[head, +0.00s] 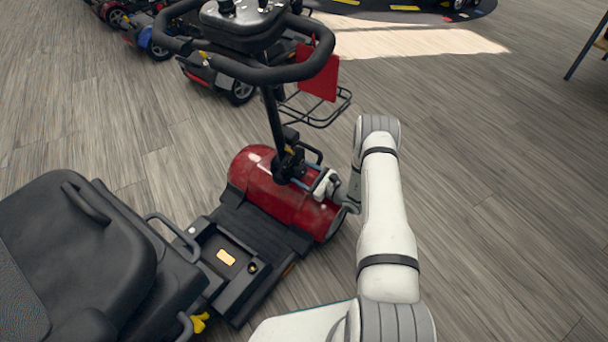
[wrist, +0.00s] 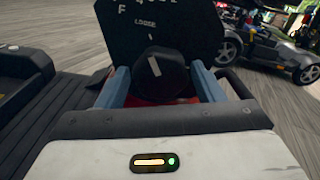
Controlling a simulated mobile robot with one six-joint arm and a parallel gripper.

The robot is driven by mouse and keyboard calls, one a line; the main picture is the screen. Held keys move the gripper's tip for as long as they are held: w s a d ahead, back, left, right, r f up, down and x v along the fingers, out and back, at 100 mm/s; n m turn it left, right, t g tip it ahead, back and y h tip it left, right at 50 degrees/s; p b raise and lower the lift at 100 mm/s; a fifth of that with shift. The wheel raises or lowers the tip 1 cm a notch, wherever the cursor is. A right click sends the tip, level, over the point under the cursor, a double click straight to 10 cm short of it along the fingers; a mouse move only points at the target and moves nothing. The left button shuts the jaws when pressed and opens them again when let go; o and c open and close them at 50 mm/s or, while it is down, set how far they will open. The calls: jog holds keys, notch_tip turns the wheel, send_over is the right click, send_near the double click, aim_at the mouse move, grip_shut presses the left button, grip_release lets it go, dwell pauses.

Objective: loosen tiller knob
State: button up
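The black tiller knob (wrist: 162,82) shows in the wrist view, with a white pointer line on its face. The line leans slightly left of straight up, toward a white tick under the word LOOSE on the black label plate (wrist: 190,22). The top lettering is cut off. My gripper (wrist: 161,82) has its two blue-grey fingers on either side of the knob, close against it. In the head view my gripper (head: 318,184) is at the base of the tiller (head: 272,120) of the red scooter (head: 258,183); the knob is hard to make out there.
The scooter's black seat (head: 75,250) is at lower left, and a wire basket (head: 318,108) hangs ahead of the tiller. Handlebars (head: 250,72) stand above. More scooters (head: 150,35) are parked at the back.

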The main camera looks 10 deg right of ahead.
jog(key=shift+o, duration=0.9)
jog(key=shift+s+d, duration=0.15)
jog(key=shift+d, duration=0.1)
jog(key=p+v, duration=0.2)
jog(key=v, duration=0.5)
jog(key=shift+s, duration=0.15)
